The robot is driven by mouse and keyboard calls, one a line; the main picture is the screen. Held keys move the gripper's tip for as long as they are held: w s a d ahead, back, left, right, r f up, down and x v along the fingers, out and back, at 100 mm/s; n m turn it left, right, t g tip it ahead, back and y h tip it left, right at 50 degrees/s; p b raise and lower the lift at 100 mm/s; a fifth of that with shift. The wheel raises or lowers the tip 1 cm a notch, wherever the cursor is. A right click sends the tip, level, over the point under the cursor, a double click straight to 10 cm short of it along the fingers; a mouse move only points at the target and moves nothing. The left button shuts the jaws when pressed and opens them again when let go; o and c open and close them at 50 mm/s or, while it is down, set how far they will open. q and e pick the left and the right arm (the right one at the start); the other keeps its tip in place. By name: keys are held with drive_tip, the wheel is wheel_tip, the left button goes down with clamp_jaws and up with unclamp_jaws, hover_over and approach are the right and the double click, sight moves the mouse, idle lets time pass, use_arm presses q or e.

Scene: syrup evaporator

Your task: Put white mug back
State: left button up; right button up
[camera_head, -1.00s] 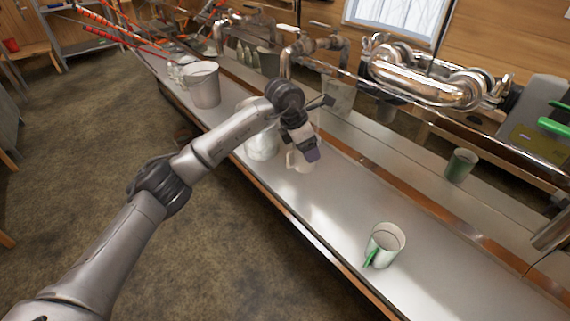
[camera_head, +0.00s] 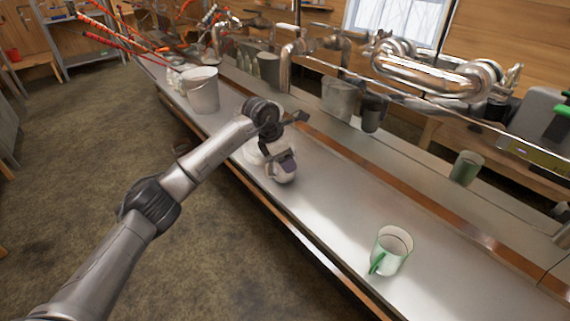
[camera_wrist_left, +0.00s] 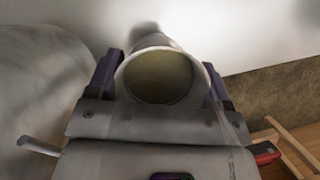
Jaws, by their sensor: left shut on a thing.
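The white mug (camera_head: 285,176) is at my left gripper (camera_head: 281,160), over the metal counter (camera_head: 330,200) near its front edge. The arm and gripper partly cover it in the head view. In the left wrist view the mug (camera_wrist_left: 160,72) sits between the two fingers of my left gripper (camera_wrist_left: 160,85), which is shut on it. Its round mouth faces the wrist camera, and its inside looks yellowish brown. I cannot tell whether its base touches the counter. My right gripper is not in view.
A pale container (camera_head: 252,147) stands close behind the gripper, partly hidden. A white bucket (camera_head: 201,90) is farther back. The counter between is clear.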

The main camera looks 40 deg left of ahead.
use_arm(q)
drive_tip(key=shift+f, duration=0.65)
drive_tip(key=o, duration=1)
drive_tip(key=shift+f, duration=0.15)
drive_tip(key=shift+c, duration=0.2)
drive_tip(key=shift+o, duration=1.4)
drive_tip(key=shift+v, duration=0.85)
drive_tip(key=p+v, duration=0.3)
drive_tip(key=v, duration=0.3)
